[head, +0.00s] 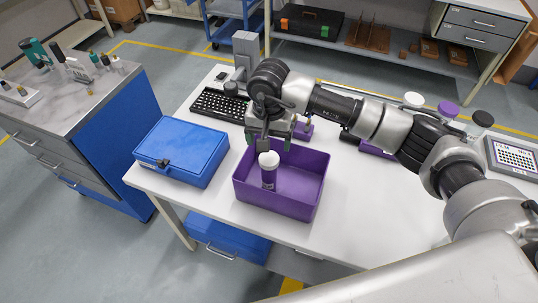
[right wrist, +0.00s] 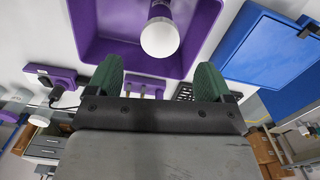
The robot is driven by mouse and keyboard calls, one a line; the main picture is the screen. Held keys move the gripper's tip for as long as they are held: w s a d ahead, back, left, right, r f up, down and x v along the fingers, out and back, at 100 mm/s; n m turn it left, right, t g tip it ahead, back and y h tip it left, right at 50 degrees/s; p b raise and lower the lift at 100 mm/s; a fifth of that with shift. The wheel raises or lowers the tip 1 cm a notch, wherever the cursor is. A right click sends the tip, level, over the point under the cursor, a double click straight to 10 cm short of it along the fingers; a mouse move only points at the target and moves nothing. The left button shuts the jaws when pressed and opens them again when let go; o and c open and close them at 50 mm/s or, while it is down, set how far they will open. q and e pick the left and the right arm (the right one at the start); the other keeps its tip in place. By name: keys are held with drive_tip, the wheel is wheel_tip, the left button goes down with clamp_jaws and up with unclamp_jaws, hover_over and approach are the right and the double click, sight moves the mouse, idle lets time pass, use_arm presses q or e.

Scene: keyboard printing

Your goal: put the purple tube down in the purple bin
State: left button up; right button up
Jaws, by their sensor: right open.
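The purple tube (head: 269,179) with a white cap stands about upright inside the purple bin (head: 287,207), in its left part. In the right wrist view the tube's white cap (right wrist: 160,39) shows large, beyond my fingertips, over the floor of the purple bin (right wrist: 103,42). My right gripper (head: 268,144) is above the bin's back edge, just behind and above the cap. In the right wrist view my right gripper (right wrist: 160,68) has its green fingers wide apart with nothing between them. The tube's foot is hard to make out. My left gripper is not in view.
A closed blue case (head: 182,148) lies left of the bin on the white table (head: 222,212). A black keyboard (head: 219,105) lies behind. White, purple and black capped items (head: 448,109) and a tablet-like device (head: 513,157) are at the right. The front right of the table is clear.

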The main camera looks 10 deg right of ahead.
wheel_tip(320, 180, up, 5)
drive_tip(key=shift+r+b, duration=0.15)
drive_tip(key=shift+b, duration=0.5)
